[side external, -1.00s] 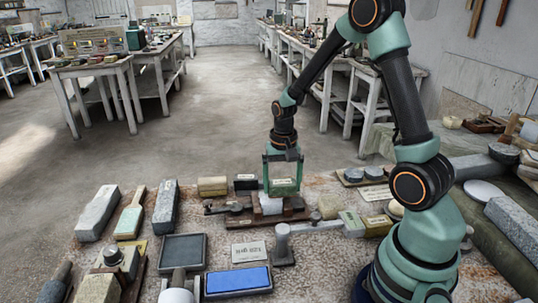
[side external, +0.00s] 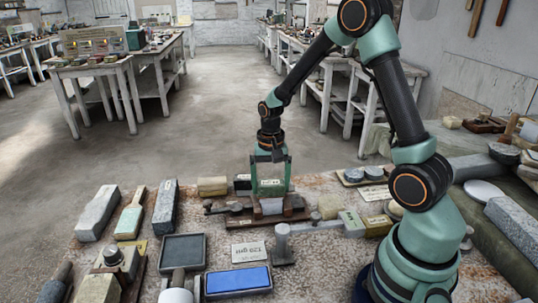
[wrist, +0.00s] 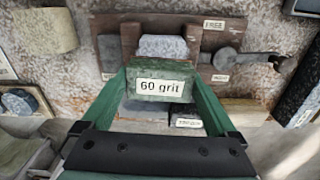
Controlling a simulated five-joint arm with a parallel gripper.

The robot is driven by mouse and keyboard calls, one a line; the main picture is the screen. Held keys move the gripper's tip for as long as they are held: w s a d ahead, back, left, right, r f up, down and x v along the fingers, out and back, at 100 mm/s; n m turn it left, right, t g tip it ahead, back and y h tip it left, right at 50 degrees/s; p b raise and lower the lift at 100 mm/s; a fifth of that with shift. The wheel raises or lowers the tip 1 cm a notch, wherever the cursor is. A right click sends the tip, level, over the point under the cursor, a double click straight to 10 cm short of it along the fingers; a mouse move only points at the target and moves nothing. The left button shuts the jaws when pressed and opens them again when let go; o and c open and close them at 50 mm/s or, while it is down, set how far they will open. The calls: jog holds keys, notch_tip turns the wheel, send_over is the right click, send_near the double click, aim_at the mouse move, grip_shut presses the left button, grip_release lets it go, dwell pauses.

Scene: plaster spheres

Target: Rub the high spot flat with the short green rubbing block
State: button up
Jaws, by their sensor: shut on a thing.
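My gripper (wrist: 163,90) is shut on a short green block (wrist: 160,68) labelled "60 grit", held crosswise between the two green fingers. In the side view my gripper (side external: 270,185) is over the wooden fixture (side external: 240,222). A pale grey-white plaster piece (wrist: 163,47) sits in that fixture, just beyond the block in the wrist view; it also shows below the fingers in the side view (side external: 271,206). The block hides part of it. I cannot tell whether block and plaster touch, and I cannot make out the high spot.
The fixture carries a "FREE" label (wrist: 214,24) and a dark clamp with a rod to the right (wrist: 255,58). A tan cylinder (side external: 212,186) stands behind left. A blue stone in a tray (side external: 238,281), a "120 grit" card (side external: 248,250) and a grey post (side external: 282,240) lie in front.

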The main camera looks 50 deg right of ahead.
aim_at(282, 181)
jog(key=shift+w+a, duration=0.4)
jog(key=shift+w, duration=0.05)
jog(key=shift+s+d, duration=1.5)
jog(key=shift+s, duration=0.2)
jog(key=shift+w+r, duration=0.1)
jog(key=shift+w+a+r, duration=0.65)
jog(key=shift+w+a, duration=0.1)
jog(key=shift+w, duration=0.05)
jog(key=shift+r, duration=0.15)
jog(key=shift+r, duration=1.15)
